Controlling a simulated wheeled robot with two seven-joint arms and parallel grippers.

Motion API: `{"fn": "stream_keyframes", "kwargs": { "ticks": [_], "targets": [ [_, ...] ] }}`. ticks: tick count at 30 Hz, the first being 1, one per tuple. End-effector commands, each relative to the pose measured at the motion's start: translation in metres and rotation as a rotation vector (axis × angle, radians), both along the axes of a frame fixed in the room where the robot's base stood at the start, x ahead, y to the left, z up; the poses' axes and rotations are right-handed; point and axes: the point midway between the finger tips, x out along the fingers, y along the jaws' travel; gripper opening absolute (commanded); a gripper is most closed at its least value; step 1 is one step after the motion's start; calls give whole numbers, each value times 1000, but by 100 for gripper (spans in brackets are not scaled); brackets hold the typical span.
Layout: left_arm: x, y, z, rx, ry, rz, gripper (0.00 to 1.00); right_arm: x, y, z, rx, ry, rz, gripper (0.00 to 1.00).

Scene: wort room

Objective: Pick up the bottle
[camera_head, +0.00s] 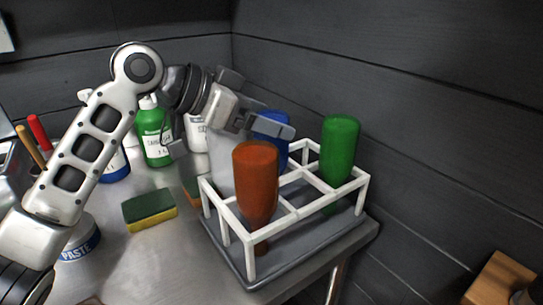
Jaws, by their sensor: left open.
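The orange-brown bottle (256,180) stands in the near left part, the green bottle (339,150) at the right, and the blue bottle (275,150) at the back. My left gripper (268,124) comes in from the left above the rack's back left side. It is open, and a finger crosses in front of the blue bottle's upper part, just behind and above the orange-brown bottle's top. I cannot tell whether it touches either one. My right gripper is out of view.
The rack stands on a grey tray (330,243) at the metal table's right edge. A paste tub (80,243) is at front left. Dark walls close the back and right.

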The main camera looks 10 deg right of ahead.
Motion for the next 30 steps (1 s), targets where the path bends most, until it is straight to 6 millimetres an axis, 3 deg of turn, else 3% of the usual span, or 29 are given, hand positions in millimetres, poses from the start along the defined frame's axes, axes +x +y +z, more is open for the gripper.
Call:
{"fn": "stream_keyframes", "kwargs": {
  "ticks": [3, 9, 11, 20, 30],
  "targets": [
    [0, 0, 0, 0, 0, 0, 79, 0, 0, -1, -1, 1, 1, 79],
    [0, 1, 0, 0, 0, 0, 24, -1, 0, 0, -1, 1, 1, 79],
    [0, 1, 1, -3, -2, 0, 10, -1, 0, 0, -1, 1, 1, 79],
    [0, 1, 10, -3, -4, 0, 10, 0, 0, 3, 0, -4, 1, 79],
    [0, 0, 75, -4, -5, -1, 10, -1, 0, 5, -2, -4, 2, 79]
  ]
}}
